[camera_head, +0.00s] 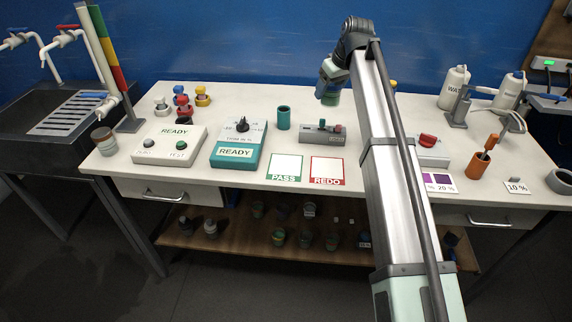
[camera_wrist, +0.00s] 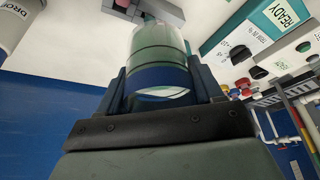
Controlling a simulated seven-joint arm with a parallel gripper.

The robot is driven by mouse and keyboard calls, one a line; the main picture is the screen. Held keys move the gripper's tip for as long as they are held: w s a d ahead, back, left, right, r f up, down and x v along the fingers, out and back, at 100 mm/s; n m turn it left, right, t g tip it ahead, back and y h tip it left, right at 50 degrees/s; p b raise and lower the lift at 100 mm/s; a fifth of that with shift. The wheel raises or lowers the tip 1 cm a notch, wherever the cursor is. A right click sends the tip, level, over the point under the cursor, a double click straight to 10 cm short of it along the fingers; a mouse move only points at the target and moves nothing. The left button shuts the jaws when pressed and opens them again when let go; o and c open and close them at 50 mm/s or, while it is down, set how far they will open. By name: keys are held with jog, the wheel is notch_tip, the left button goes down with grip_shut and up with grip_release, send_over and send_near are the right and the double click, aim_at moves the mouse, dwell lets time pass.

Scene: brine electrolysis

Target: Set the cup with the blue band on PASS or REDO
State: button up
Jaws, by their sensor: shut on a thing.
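The cup with the blue band (camera_wrist: 160,60) is between the two fingers of my gripper (camera_wrist: 160,80) in the wrist view. It looks greenish and clear, with dark rings and a wide blue band near the gripper. In the head view my gripper (camera_head: 329,82) is over the back of the table, with a bit of the green cup (camera_head: 331,98) showing below it. The PASS card (camera_head: 286,165), white with a green border, lies flat at the front of the table. The REDO card (camera_head: 327,169), with a red border, lies just right of it. Both look empty.
A teal READY device (camera_head: 238,145) and a white READY box (camera_head: 169,145) stand left of the cards. A teal cylinder (camera_head: 283,118) and a grey device (camera_head: 322,133) stand behind them. My arm hides part of the table right of REDO. Bottles (camera_head: 453,88) stand at the back right.

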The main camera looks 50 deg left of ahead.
jog(key=s+a+f+n, duration=0.15)
jog(key=s+f, duration=0.25)
jog(key=s, duration=0.4)
jog(key=s+a+f+m, duration=0.15)
jog(key=s+f, duration=0.25)
jog(key=s, duration=0.5)
jog(key=f+m, duration=0.1)
jog(key=f, duration=0.2)
jog(key=w+f+m, duration=0.1)
jog(key=f, duration=0.2)
jog(key=w+f+m+t, duration=0.1)
jog(key=f, duration=0.3)
jog(key=shift+d, duration=0.25)
jog(key=shift+f, duration=0.2)
jog(key=o, duration=1.2)
jog(key=shift+r, duration=0.15)
jog(key=v, duration=1.2)
jog(key=shift+a, duration=0.2)
